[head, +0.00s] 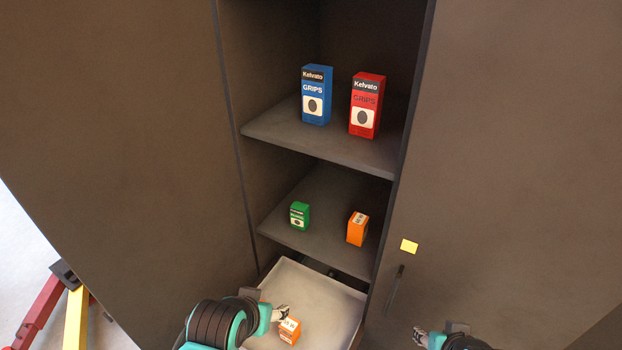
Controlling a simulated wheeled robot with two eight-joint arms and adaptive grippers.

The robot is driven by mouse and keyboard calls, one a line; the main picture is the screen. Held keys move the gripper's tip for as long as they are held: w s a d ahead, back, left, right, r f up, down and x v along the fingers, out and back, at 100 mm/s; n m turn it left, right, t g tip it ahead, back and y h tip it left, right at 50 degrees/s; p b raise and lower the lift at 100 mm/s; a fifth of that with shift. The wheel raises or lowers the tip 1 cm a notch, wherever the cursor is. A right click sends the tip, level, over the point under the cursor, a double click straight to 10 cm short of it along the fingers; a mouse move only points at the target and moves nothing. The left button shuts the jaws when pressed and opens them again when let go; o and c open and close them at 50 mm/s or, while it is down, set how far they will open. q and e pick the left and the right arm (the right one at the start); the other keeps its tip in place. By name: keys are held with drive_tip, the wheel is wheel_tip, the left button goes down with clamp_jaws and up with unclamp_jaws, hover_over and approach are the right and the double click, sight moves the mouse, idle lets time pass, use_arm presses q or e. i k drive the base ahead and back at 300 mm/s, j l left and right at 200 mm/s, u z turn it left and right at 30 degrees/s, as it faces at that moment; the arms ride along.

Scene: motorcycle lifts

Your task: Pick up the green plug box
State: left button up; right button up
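The small green plug box (299,215) stands upright on the left part of the middle shelf (330,205) in the head view. My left gripper (283,312) is low in front of the cabinet, over the pale tray and below the green box, clearly apart from it. An orange box (289,332) shows right beside and below the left fingertips; I cannot tell whether they touch. My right gripper (418,335) is at the lower right, in front of the right-hand panel, far from the green box. Both grippers are too small to read their opening.
Another orange box (357,229) stands to the right on the middle shelf. A blue box (316,95) and a red box (366,105) stand on the upper shelf. The pale tray (335,300) lies below. Dark panels flank the opening; a handle (395,291) is at right.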

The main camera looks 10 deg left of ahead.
sight(299, 213)
drive_tip(key=i+j+z, duration=0.15)
drive_tip(key=j+z, duration=0.2)
drive_tip(key=i+j+z, duration=0.15)
drive_tip(key=j+z, duration=0.2)
